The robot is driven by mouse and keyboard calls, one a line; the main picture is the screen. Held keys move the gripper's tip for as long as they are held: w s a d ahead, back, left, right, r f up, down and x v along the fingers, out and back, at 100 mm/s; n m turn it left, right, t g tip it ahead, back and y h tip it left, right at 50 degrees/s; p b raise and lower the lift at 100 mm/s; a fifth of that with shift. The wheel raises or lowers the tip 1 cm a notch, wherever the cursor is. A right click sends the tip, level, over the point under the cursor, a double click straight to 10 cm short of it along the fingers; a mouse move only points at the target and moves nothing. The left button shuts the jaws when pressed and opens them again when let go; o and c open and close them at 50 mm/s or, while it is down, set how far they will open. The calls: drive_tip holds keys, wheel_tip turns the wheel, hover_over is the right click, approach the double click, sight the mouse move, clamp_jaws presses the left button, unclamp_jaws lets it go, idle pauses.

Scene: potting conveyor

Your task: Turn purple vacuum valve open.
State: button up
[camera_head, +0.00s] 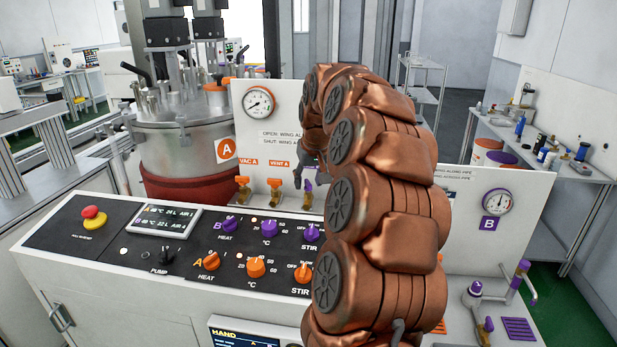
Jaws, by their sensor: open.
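A small valve with a purple wing (308,187) and brass body stands on the back panel, just right of two orange-winged valves. Its label is hidden behind my copper arm, so I cannot read whether it is the vacuum valve. My gripper (302,170) shows only in part, dark and small, at the down-bent end of the arm. It is open, close to the purple wing and overlapping it in the picture. I cannot tell whether they touch. More of the panel's valves may be hidden behind the arm.
Orange VAC A (243,185) and VENT A (275,185) valves stand close on the left. The console (130,262) with knobs lies in front. A steel vessel (185,145) stands behind left. Gauge B (497,203) and purple-ended pipework (522,268) are at right.

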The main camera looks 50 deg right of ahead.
drive_tip(key=shift+f, duration=0.25)
clamp_jaws()
idle(0.3)
